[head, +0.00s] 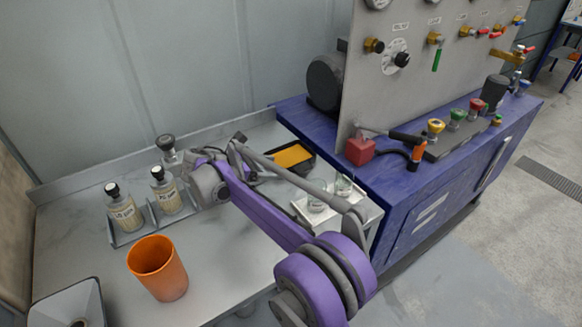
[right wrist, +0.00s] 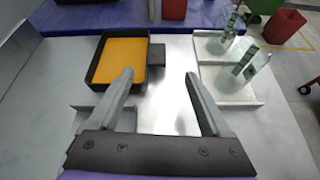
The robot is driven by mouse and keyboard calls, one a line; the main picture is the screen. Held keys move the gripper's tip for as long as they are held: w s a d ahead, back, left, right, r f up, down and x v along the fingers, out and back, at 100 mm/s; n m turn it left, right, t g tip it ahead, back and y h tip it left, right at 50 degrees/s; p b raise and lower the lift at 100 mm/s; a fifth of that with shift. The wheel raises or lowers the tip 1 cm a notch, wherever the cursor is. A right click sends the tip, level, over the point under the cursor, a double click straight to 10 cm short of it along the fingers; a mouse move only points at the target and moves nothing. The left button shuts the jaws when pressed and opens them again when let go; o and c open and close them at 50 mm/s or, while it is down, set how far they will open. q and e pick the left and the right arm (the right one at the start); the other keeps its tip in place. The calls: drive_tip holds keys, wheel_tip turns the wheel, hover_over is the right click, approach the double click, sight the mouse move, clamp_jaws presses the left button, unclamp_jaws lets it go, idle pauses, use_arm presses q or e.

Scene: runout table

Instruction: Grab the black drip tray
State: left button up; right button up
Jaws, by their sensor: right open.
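The black drip tray (right wrist: 97,62) lies on the light grey table, with a flat yellow-orange inside and a small dark tab (right wrist: 157,56) on its right side in the right wrist view. In the head view the tray (head: 301,170) lies just behind my right forearm, which partly covers it. My right gripper (right wrist: 158,75) is open and empty. Its left finger overlaps the tray's near right corner in the right wrist view, and the tab shows beyond the gap between the fingers. I cannot tell the height above the table. My left gripper is not in view.
A white tray (right wrist: 226,76) with glass beakers stands right of the drip tray. A blue bench (head: 410,185) with a red block (head: 360,151) borders the table. Bottles (head: 122,210) in a rack and an orange cup (head: 158,270) stand at the left.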

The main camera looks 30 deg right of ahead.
sight(303, 166)
drive_tip(key=shift+w+f+n+h, duration=0.35)
drive_tip(key=shift+w+n+h, duration=0.05)
drive_tip(key=shift+w, duration=0.4)
drive_tip(key=shift+w+d+f, duration=0.1)
drive_tip(key=shift+d, duration=0.2)
drive_tip(key=x, duration=0.5)
drive_tip(key=shift+b, duration=0.3)
drive_tip(key=x, duration=0.5)
drive_tip(key=shift+s+f, duration=0.2)
drive_tip(key=shift+s, duration=0.2)
clamp_jaws()
